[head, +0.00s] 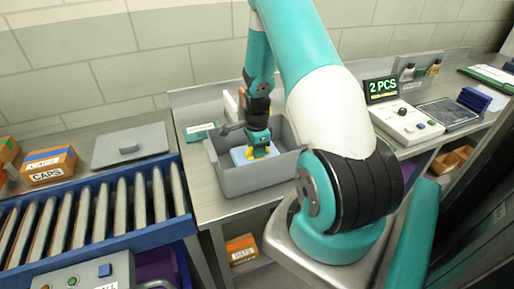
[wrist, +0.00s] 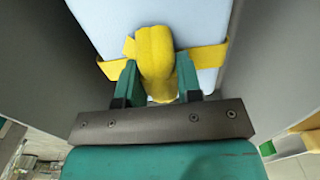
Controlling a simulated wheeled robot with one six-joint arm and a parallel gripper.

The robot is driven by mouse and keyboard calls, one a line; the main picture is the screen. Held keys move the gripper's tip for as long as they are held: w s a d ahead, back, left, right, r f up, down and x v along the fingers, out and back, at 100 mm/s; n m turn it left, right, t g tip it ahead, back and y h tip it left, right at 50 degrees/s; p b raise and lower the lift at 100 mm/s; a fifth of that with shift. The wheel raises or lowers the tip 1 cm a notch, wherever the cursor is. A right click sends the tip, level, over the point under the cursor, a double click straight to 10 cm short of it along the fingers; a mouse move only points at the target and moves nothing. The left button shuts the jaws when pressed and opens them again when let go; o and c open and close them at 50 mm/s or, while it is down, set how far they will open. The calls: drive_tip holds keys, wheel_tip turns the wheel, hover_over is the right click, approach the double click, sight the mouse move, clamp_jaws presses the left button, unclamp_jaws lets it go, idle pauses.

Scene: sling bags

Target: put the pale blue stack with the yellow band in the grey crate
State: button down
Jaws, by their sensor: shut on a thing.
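The pale blue stack (wrist: 205,35) with its yellow band (wrist: 207,60) fills the top of the wrist view. My gripper (wrist: 158,88) is shut on a thick yellow part of the band, with a green finger on either side. In the head view, the stack (head: 239,155) is within the walls of the grey crate (head: 250,180), with my gripper (head: 258,150) above it. Grey walls show on both sides of the stack in the wrist view. The stack's underside is hidden, so I cannot tell whether it touches the crate floor.
The crate stands on a metal bench (head: 200,204). A teal flat item (head: 201,131) lies behind it. A roller conveyor (head: 95,208) with a CAPS box (head: 48,168) is at left. A white scale (head: 407,124) and a "2 PCS" display (head: 381,88) stand at right.

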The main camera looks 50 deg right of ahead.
drive_tip(key=shift+f, duration=0.3)
drive_tip(key=shift+f, duration=0.15)
drive_tip(key=c, duration=0.8)
unclamp_jaws()
